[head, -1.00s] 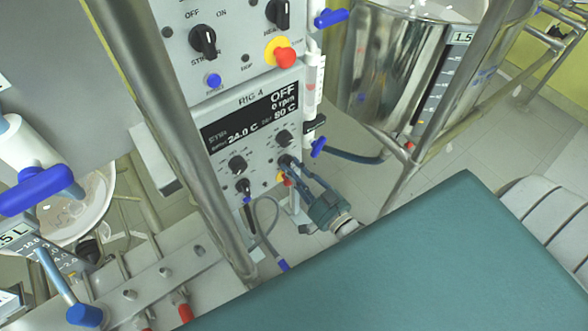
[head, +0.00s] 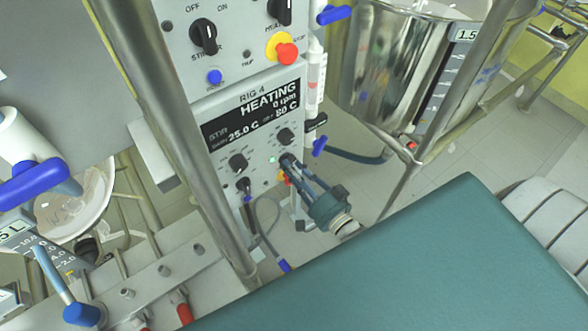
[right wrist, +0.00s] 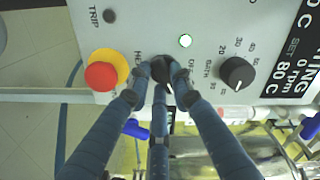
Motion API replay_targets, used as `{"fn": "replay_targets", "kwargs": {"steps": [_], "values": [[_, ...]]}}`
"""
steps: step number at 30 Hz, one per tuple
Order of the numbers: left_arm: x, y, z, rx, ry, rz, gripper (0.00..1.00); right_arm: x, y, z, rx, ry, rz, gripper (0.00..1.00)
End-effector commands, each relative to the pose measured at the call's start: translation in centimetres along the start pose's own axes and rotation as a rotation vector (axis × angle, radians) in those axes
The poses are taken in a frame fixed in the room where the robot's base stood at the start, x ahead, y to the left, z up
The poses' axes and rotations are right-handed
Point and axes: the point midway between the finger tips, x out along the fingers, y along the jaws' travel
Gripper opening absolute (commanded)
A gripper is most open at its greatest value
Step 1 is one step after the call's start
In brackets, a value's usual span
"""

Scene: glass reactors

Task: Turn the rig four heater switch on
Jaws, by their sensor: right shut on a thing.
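The rig four control panel (head: 227,152) is in the middle of the head view. Its display (head: 252,114) reads HEATING, 0 rpm, 25.0 C and a set value of 80 C. A small green lamp (head: 271,159) on it is lit, also bright in the right wrist view (right wrist: 185,41). My right gripper (head: 289,162) is at the panel's lower right, its fingers shut around the heater switch (right wrist: 161,67), a black knob. The fingers hide part of the knob and its lettering. My left gripper is not in view.
The red and yellow stop button (right wrist: 103,76) sits close beside the fingers. The dial labelled BATH (right wrist: 236,72) is on the other side. A metal post (head: 172,130) stands left of the panel. A steel vessel (head: 385,75) is at right.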

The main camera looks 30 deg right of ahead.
Motion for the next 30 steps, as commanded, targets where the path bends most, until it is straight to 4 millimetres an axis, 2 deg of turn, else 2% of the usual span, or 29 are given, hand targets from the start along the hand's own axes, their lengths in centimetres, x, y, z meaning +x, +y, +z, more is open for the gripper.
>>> {"fn": "replay_targets", "kwargs": {"steps": [11,12,14,24,26,30], "values": [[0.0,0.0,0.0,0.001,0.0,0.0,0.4,0.0,0.0,0.0,0.007,0.0,0.001,0.0],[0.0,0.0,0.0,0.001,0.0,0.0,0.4,0.0,0.0,0.0,0.007,0.0,0.001,0.29],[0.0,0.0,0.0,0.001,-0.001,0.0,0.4,0.0,0.0,0.0,0.007,0.0,0.001,0.41],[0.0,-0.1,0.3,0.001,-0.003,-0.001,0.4,-0.3,0.0,0.0,0.005,0.0,0.001,0.41],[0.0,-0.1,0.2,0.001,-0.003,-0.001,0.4,-0.7,0.1,0.0,0.005,-0.001,0.002,0.41],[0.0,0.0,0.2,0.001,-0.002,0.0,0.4,-3.0,0.1,0.1,0.005,-0.002,0.004,0.41]]}}
